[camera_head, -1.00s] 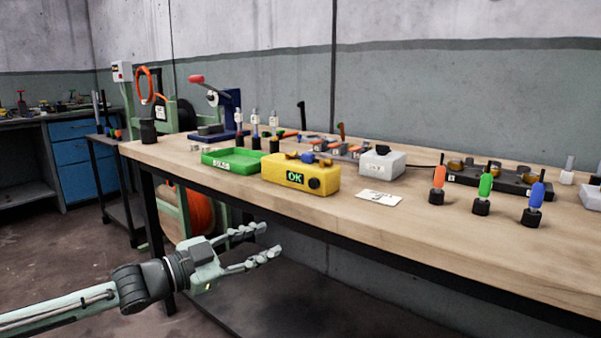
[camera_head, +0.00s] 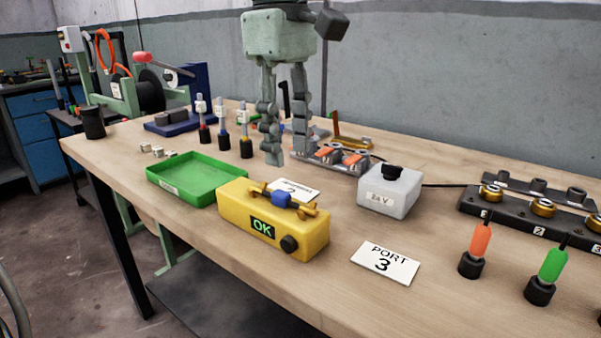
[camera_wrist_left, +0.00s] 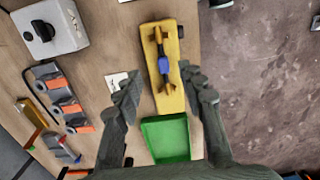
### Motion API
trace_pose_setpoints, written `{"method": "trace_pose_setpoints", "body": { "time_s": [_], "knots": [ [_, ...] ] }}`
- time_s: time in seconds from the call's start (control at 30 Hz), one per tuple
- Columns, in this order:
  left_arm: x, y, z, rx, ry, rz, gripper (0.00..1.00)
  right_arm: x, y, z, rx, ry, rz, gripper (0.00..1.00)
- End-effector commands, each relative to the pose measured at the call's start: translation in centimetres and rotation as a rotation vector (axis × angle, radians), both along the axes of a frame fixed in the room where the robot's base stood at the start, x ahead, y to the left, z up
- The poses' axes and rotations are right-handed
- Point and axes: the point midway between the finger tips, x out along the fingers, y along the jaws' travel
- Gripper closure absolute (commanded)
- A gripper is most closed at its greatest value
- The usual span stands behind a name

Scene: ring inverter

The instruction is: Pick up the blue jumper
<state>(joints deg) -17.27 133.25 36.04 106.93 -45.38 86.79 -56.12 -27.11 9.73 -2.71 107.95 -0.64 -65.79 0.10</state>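The blue jumper (camera_head: 281,199), a small blue body with gold-coloured ends, lies across the top of the yellow tester (camera_head: 235,207) whose display reads OK. In the left wrist view the blue jumper (camera_wrist_left: 164,65) lies on the yellow tester (camera_wrist_left: 173,98), ahead of and between the fingers. My left gripper (camera_head: 287,156) points down over the bench, behind the tester in the head view. Its fingers are apart and empty, also in the left wrist view (camera_wrist_left: 165,86). They are clear of the jumper. My right gripper is not in view.
A green tray (camera_head: 172,193) stands left of the tester. A grey box with a black knob (camera_head: 391,190) and a PORT 3 card (camera_head: 386,263) are to its right. A rack with orange jumpers (camera_head: 352,160) is behind. Upright drivers with orange (camera_head: 481,241) and green (camera_head: 552,265) handles stand at right.

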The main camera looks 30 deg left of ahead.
Motion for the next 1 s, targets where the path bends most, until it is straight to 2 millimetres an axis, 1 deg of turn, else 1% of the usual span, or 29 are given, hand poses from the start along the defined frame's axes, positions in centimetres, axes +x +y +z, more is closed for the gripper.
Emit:
{"method": "trace_pose_setpoints", "body": {
  "time_s": [0.07, 0.17, 0.37, 0.5, 0.63, 0.73, 0.9, 0.93, 1.0],
  "knots": [
    [0.0, 0.3, 0.1, 0.041, 0.0, -0.026, 0.6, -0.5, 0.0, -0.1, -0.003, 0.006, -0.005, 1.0],
    [-0.1, 0.4, -0.9, 0.053, 0.002, -0.034, 0.6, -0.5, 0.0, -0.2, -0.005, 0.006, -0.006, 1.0],
    [-0.2, 0.5, -3.2, 0.047, 0.001, -0.032, 0.6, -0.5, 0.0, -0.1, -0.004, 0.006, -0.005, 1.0],
    [-0.5, 0.7, -5.4, 0.046, 0.002, -0.032, 0.6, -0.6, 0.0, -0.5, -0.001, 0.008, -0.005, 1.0],
    [-0.4, 0.7, -6.9, 0.047, 0.0, -0.03, 0.6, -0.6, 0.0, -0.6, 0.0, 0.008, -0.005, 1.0],
    [-0.4, 0.7, -7.3, 0.047, -0.001, -0.029, 0.6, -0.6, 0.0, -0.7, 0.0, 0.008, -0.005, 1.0],
    [-0.4, 0.7, -7.4, 0.046, -0.002, -0.028, 0.6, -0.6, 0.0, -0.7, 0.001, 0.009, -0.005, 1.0],
    [-0.4, 0.7, -7.4, 0.046, -0.002, -0.028, 0.62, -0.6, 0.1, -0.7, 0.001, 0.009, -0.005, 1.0],
    [-0.4, 0.7, -7.4, 0.046, -0.002, -0.028, 0.7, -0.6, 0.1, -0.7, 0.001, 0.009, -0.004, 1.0]
  ]
}}
